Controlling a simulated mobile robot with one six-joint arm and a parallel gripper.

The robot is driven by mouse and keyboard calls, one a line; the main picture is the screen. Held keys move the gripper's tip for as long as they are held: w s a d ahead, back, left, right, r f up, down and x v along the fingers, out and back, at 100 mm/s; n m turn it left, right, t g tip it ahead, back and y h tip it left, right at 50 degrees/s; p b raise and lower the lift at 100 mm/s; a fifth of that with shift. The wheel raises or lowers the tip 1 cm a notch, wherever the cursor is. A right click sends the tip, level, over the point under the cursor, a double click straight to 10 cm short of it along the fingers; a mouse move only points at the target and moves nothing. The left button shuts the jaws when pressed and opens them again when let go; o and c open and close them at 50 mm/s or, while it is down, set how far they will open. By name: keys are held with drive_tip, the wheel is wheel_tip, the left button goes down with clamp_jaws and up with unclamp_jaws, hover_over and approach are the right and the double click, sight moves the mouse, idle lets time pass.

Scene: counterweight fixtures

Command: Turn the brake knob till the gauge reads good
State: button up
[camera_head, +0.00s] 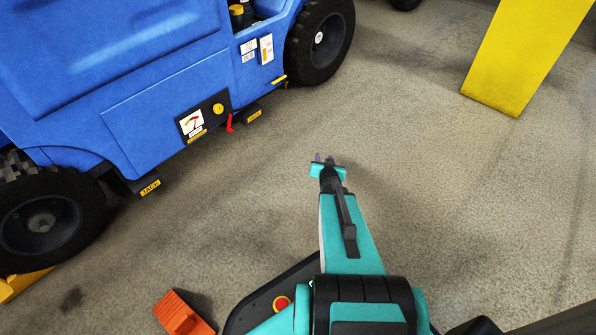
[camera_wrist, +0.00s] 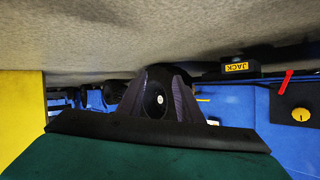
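The yellow brake knob (camera_head: 218,108) sits on a dark panel on the side of the blue vehicle (camera_head: 165,110). It also shows at the right edge of the wrist view (camera_wrist: 300,114). The white gauge (camera_head: 191,123) is just left of the knob in the head view, with a red needle; its reading is too small to tell. It is out of the wrist view. My gripper (camera_head: 323,160) is over open floor, well right of the knob and apart from it. In the wrist view its two dark fingers (camera_wrist: 159,95) stand apart with nothing held, a wheel behind them.
A red lever (camera_head: 229,122) hangs beside the panel. Yellow JACK labels (camera_head: 150,187) mark the vehicle's lower edge. A black wheel (camera_head: 320,40) stands at the back, a yellow post (camera_head: 520,50) at right, an orange block (camera_head: 183,313) at the front. Floor between vehicle and gripper is clear.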

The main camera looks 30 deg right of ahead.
drive_tip(key=s+d+r+n+t+p, duration=0.2)
drive_tip(key=s+d+r+n+t, duration=0.2)
drive_tip(key=s+d+r, duration=0.5)
drive_tip(key=shift+s+d+r+t+p, duration=0.25)
drive_tip(key=shift+d+r+t+p, duration=0.15)
drive_tip(key=shift+d+r+t, duration=0.4)
drive_tip(key=shift+w+a, duration=0.1)
drive_tip(key=shift+a, duration=0.2)
drive_tip(key=shift+c, duration=0.2)
